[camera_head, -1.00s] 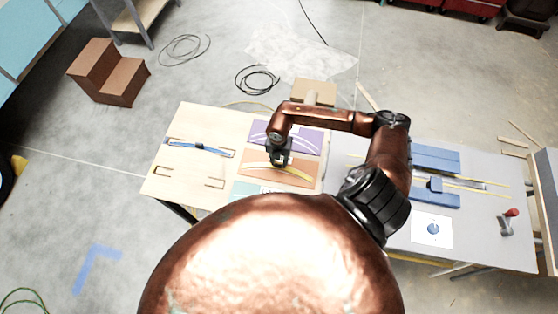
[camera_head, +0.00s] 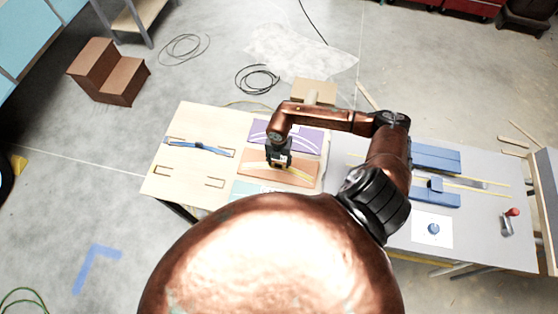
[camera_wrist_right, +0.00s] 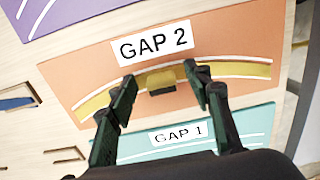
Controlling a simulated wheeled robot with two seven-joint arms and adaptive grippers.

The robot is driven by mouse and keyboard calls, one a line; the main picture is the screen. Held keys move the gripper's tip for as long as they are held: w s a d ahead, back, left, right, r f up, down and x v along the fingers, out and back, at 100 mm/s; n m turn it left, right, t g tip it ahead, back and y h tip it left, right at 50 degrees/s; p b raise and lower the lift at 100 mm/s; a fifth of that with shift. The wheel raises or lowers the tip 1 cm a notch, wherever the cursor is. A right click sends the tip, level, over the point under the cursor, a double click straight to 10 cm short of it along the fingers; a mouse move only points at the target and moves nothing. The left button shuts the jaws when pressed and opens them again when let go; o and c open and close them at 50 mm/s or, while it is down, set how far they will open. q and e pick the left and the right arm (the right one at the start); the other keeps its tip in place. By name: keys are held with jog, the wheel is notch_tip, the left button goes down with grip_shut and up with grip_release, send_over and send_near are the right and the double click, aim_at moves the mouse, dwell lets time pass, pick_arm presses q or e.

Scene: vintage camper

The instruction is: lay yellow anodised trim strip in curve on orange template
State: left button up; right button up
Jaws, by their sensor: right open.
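The orange template (camera_wrist_right: 232,38), labelled GAP 2, lies on the pale board; it also shows in the head view (camera_head: 250,179). The yellow trim strip (camera_wrist_right: 98,103) lies curved on it, along the white curved lines. A small yellow block with a dark front (camera_wrist_right: 161,80) sits at the strip's middle. My right gripper (camera_wrist_right: 159,74) is open, its fingers apart on either side of that block. In the head view my right gripper (camera_head: 279,162) is over the template and hides part of the strip. My left gripper is not in view.
A purple template (camera_head: 310,138) lies behind and a teal GAP 1 template (camera_wrist_right: 225,127) in front. A blue strip (camera_head: 212,150) lies on the board's left. The grey table (camera_head: 480,235) at right carries a blue fixture (camera_head: 435,157), yellow strips and a red-knobbed lever (camera_head: 510,212).

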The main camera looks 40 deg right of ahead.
jog(key=shift+r, duration=0.1)
notch_tip(320, 180, up, 12)
dwell(0.5)
